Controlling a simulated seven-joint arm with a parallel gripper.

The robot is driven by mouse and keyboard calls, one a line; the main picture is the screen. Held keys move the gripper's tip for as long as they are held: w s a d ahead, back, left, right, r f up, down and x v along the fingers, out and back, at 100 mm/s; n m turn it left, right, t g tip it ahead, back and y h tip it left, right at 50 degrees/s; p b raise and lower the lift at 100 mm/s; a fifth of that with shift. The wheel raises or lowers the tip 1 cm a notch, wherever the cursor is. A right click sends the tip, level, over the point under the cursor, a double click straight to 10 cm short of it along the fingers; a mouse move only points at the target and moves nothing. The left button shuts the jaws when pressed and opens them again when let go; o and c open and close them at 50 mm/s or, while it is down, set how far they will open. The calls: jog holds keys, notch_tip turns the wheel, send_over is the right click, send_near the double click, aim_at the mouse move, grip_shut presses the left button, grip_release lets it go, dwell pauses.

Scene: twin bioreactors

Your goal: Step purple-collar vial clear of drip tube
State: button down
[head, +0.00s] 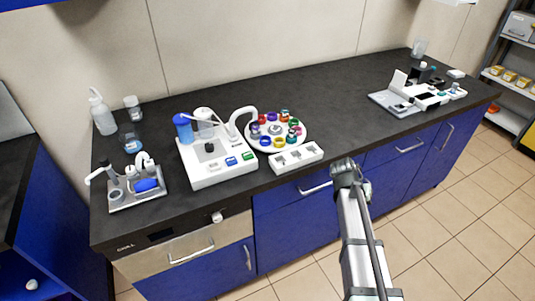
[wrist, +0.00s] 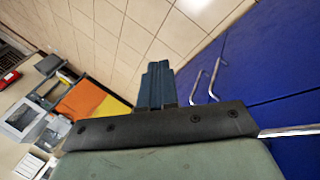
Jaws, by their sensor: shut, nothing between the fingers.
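A white round carousel (head: 300,143) on the bench holds several small vials with coloured collars. A vial at its left side (head: 255,129) looks purple or blue-collared; it is too small to be sure it is the purple one. A white curved drip tube (head: 240,113) rises from the white bioreactor unit (head: 218,175) and bends over the carousel's left edge. I cannot tell which vial sits under its tip. In the wrist view my gripper (wrist: 156,70) is shut and empty, pointing at the floor and cabinet fronts. In the head view my arm's end is in front of the bench, apart from the carousel.
A white block with square wells (head: 296,158) stands in front of the carousel. A blue-lidded vessel (head: 183,128) is left of it. A smaller grey unit (head: 138,192) and a wash bottle (head: 102,112) stand further left. The bench between carousel and the right-hand instrument (head: 420,95) is clear.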

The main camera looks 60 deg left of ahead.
jog(key=s+a+r+n+t+y, duration=0.1)
jog(key=s+a+r, duration=0.5)
jog(key=a+r, duration=0.15)
jog(key=s+a+r+t+y, duration=0.1)
jog(key=s+a+r, duration=0.5)
jog(key=a+r, duration=0.15)
notch_tip(320, 180, up, 12)
jog(key=n+t+y, duration=0.2)
jog(key=y, duration=0.1)
send_over(245, 155)
jog(key=shift+s+r, duration=0.1)
jog(key=shift+r, duration=0.05)
jog(key=shift+f, duration=4.4)
jog(key=shift+f, duration=0.25)
jog(key=shift+f, duration=0.2)
